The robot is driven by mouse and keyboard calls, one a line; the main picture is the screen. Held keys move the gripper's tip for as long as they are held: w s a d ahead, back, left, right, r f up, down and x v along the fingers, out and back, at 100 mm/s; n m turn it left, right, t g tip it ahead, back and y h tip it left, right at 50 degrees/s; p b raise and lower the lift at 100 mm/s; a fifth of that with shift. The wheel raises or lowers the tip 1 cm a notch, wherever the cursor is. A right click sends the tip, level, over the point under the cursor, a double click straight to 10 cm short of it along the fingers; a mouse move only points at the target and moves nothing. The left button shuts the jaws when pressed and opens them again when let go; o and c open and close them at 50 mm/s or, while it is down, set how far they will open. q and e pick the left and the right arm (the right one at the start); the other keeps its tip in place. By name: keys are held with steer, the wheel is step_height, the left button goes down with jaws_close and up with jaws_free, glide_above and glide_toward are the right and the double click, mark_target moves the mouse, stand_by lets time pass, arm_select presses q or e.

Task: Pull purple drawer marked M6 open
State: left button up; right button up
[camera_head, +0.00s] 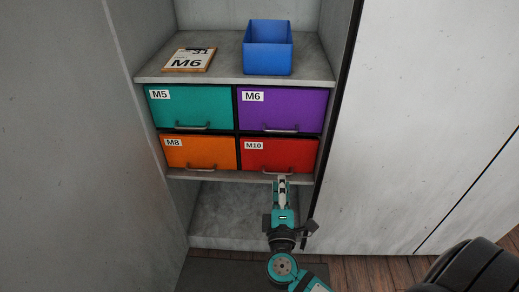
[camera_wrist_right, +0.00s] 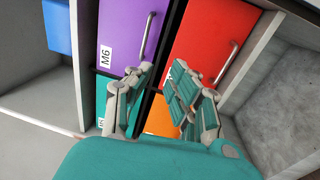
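The purple drawer (camera_head: 295,110), marked M6, is at the upper right of a block of drawers in the cabinet. It looks shut, flush with the teal drawer beside it. Its metal bar handle (camera_head: 281,131) runs along the lower front. The purple drawer (camera_wrist_right: 122,22) and its handle (camera_wrist_right: 147,38) also show in the right wrist view. My right gripper (camera_head: 282,180) is just below the red drawer, in front of the cabinet and apart from the purple handle. In the right wrist view its fingers (camera_wrist_right: 166,88) stand apart with nothing between them. My left gripper is not in view.
The teal M5 drawer (camera_head: 190,110), orange M8 drawer (camera_head: 200,154) and red M10 drawer (camera_head: 285,157) look shut. The lower compartment (camera_head: 225,210) is empty where visible.

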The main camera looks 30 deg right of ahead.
steer(key=r, duration=0.2)
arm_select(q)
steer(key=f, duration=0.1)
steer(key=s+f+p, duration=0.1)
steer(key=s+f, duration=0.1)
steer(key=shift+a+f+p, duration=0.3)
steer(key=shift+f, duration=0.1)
arm_select(e)
glide_toward(282, 131)
steer(key=shift+h, duration=0.3)
steer(key=x, duration=1)
steer(key=shift+w+f, duration=0.25)
steer(key=shift+f, duration=0.15)
steer(key=shift+t, duration=0.3)
jaws_close()
